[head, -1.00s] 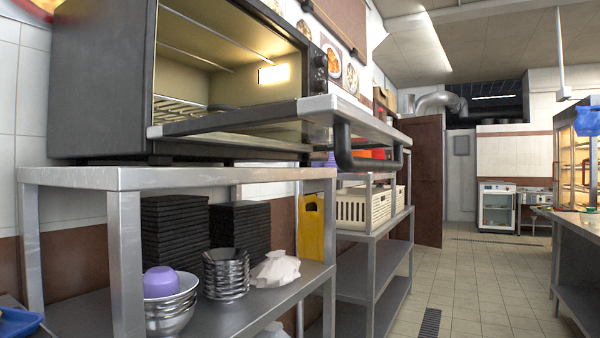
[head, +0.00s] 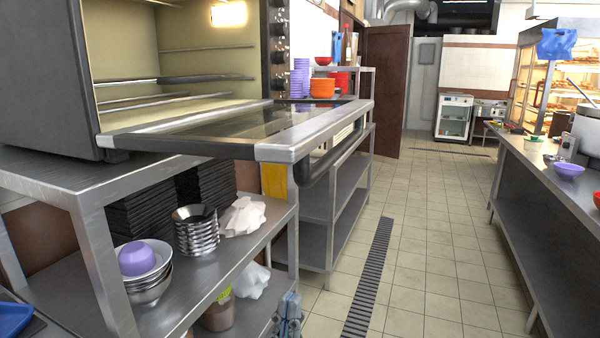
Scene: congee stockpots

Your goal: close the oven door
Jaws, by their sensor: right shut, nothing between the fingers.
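The oven (head: 35,80) stands on a steel table at the left. Its door (head: 290,145) is open, folded down to about level and sticking out over the table's front edge toward the aisle. The door has a dark glass middle and a steel frame. A dark bar handle (head: 338,158) runs along its outer edge, on the underside. The lit oven chamber shows wire racks and looks empty. My right gripper (head: 289,308) shows small at the bottom edge, low beside the table's lower shelf. It is shut and empty, below and apart from the door. My left gripper is out of view.
Steel bowls (head: 196,230), a purple bowl (head: 134,259) and black trays fill the shelf under the oven. A steel rack (head: 345,195) stands beyond the door. The tiled aisle (head: 420,240) is clear. A long counter (head: 545,180) borders it on the right.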

